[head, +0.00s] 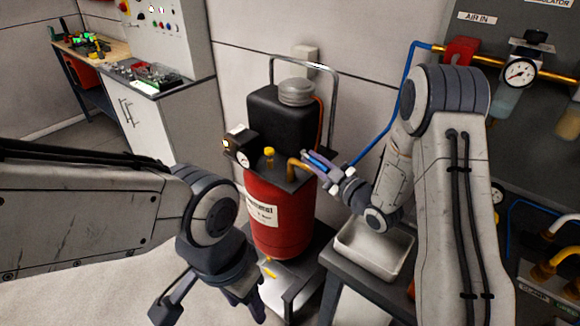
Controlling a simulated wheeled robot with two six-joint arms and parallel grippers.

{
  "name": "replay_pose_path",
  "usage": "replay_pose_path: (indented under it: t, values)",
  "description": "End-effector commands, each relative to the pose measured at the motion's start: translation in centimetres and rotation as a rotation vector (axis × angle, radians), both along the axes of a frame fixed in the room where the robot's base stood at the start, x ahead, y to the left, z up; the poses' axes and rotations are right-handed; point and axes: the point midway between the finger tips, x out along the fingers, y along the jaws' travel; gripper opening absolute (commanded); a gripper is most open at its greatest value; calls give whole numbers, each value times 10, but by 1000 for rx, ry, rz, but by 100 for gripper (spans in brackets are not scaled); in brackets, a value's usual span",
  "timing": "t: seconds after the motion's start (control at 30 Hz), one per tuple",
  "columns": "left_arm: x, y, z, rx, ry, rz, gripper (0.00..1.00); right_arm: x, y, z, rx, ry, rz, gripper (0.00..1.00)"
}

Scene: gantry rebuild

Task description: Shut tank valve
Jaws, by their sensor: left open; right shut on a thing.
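The red tank (277,215) of the compressor stands upright on a low grey stand, with a black motor housing (280,115) on top. A brass outlet pipe (294,166) curves from its top plate to the right, towards the tank valve. My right gripper (314,163) is at this outlet, shut on a narrow blue part that looks like the valve handle (317,158). The fingers hide most of the valve, so its exact angle cannot be told. My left gripper (210,314) is open and empty, pointing down low in front of the tank, apart from it.
A blue hose (385,131) runs from the wall panel down behind my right gripper. A white tray (375,247) sits on a dark table below my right arm. A pressure gauge (243,158) is on the tank's left. Floor at left is clear.

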Motion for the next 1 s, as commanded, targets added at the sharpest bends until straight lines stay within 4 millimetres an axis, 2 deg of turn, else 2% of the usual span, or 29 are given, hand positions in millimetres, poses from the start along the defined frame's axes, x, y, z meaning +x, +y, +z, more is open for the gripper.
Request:
replay_pose_path:
  t: [0.03,0.1,0.37,0.4,0.47,0.83,1.0]
  values:
    - [0,0,-3,-1,-1,0,50,1,-9,-3,-3,6,-37,0]
    - [0,0,-3,-1,-1,0,50,1,-12,-3,-4,5,-50,0]
    - [0,0,-2,-1,-1,0,50,2,-9,-2,-5,4,-49,0]
    - [0,0,-2,-1,-1,0,50,2,-9,-2,-5,4,-49,29]
    - [0,0,-2,-1,-1,0,50,2,-9,-2,-5,4,-49,51]
    - [0,0,-3,-1,-1,0,50,1,-11,2,-5,0,-47,51]
    - [0,0,-5,-1,-1,0,50,1,-11,19,-5,-4,-46,51]
